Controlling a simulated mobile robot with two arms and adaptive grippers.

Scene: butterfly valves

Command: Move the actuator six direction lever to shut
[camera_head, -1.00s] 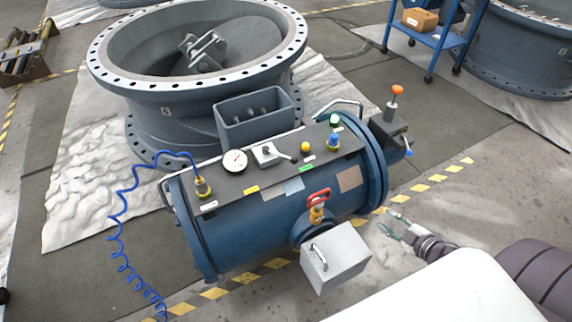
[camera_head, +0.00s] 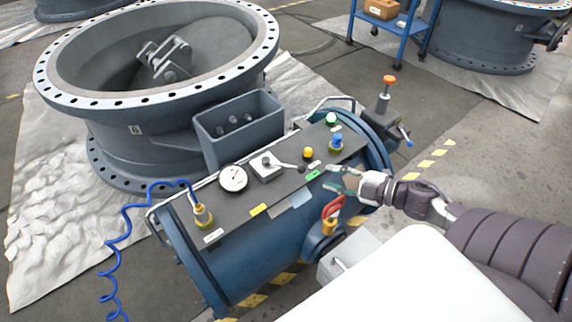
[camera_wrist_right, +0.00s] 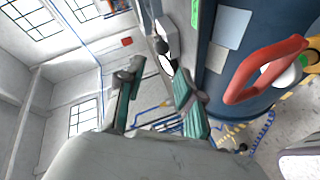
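The actuator is a blue cylinder (camera_head: 270,240) with a dark control panel, beside a grey valve body marked with what looks like a 6. On the panel, the direction lever (camera_head: 285,165) sits on a pale block, its handle pointing right toward a green label (camera_head: 313,175). My right gripper (camera_head: 343,181) is open and empty near the panel's front right edge, to the right of the lever and apart from it. In the right wrist view, its two teal-padded fingers (camera_wrist_right: 158,92) are spread; a pale block with a dark knob (camera_wrist_right: 163,46), probably the lever's, shows beyond. My left gripper is out of view.
A red-handled valve (camera_head: 331,208) stands just below my right gripper. A gauge (camera_head: 233,178), a yellow button (camera_head: 308,152) and a blue-topped fitting (camera_head: 336,141) surround the lever. A coiled blue hose (camera_head: 118,240) hangs at the left.

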